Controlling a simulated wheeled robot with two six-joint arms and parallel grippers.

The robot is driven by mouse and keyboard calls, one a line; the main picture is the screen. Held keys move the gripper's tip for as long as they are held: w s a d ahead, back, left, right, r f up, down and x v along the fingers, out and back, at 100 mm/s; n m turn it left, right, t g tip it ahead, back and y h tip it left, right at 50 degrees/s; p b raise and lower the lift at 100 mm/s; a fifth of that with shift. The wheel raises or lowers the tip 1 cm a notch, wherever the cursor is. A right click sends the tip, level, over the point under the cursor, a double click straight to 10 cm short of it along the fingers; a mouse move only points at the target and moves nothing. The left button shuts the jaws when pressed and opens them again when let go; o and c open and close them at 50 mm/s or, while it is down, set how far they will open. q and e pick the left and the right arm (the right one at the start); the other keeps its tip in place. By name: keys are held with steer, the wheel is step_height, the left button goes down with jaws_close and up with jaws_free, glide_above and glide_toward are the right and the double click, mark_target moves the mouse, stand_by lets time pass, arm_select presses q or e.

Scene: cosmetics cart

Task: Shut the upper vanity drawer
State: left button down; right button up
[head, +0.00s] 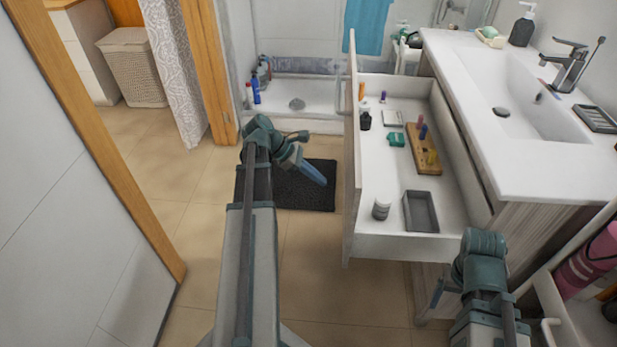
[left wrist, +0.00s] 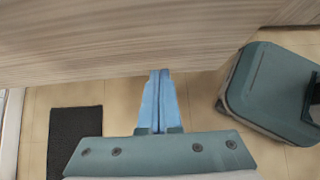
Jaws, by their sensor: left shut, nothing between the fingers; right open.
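The upper vanity drawer (head: 370,170) stands pulled out under the white basin counter, with small cosmetics inside. In the left wrist view its wood-grain front panel (left wrist: 130,40) fills the top. My left gripper (head: 322,181) is shut and empty, in front of the drawer front, to its left in the head view. In the left wrist view the blue fingertips (left wrist: 160,74) point at the panel; they look close, but I cannot tell whether they touch. My right gripper (head: 437,293) is open at the lower right, below the drawer's near end, partly hidden by its wrist.
The basin counter (head: 500,150) overhangs at right. A dark mat (head: 300,195) lies on the floor. A cart with a pink roll (head: 590,262) stands lower right.

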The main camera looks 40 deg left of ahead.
arm_select(q)
steer(key=w+d+f, duration=0.1)
steer(key=w+d, duration=0.2)
steer(key=d, duration=0.2)
steer(key=shift+f+b, duration=0.35)
steer(key=shift+f, duration=0.05)
arm_select(e)
steer(key=shift+f, duration=0.9)
arm_select(q)
steer(key=w+d, duration=0.8)
steer(key=d, duration=0.6)
steer(key=w+d, duration=0.9)
steer(key=d, duration=0.5)
steer(key=shift+w, duration=0.15)
steer(key=shift+w+d+r, duration=0.1)
steer(key=shift+d, duration=0.05)
arm_select(e)
steer(key=shift+a, duration=0.1)
